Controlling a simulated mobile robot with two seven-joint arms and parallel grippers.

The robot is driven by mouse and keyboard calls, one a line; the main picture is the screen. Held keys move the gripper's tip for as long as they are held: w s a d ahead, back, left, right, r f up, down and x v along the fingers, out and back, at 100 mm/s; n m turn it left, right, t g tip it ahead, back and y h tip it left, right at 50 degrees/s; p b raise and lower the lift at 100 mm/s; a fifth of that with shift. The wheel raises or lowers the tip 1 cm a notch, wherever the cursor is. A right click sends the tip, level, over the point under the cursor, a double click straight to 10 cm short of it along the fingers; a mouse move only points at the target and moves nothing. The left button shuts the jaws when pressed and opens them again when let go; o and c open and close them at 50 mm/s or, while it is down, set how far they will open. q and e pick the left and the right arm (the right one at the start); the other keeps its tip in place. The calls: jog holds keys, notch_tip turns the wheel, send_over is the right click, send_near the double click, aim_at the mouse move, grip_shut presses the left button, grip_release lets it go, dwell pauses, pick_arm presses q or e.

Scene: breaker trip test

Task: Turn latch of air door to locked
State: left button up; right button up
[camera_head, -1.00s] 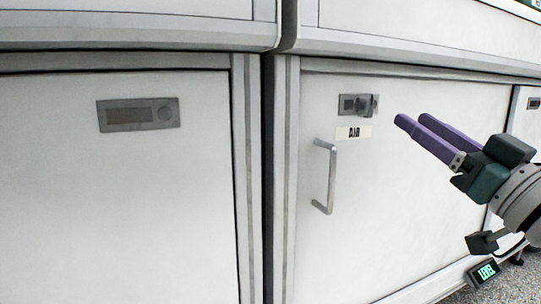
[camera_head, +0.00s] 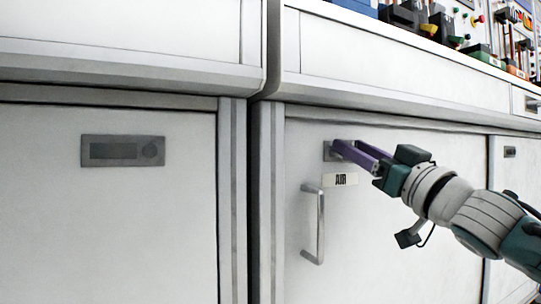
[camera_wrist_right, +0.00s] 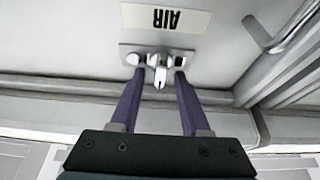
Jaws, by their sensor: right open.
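The air door (camera_head: 390,240) is a white cabinet door, shut in its frame, with a label reading AIR (camera_head: 340,180) and a metal bar handle (camera_head: 313,226). Its latch plate (camera_head: 328,152) is mostly hidden behind my right gripper (camera_head: 344,148) in the head view. In the right wrist view the latch knob (camera_wrist_right: 160,77) shows on its grey plate, between the two purple fingertips of my right gripper (camera_wrist_right: 159,78). The fingers are open, one on each side of the knob; I cannot tell whether they touch it. My left gripper is not in view.
Another white door with a grey plate (camera_head: 122,151) is on the left. The worktop edge juts out above the doors. Coloured equipment (camera_head: 440,22) stands on it at the upper right. The bar handle is close below the latch.

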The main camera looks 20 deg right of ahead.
grip_shut()
dwell(0.4)
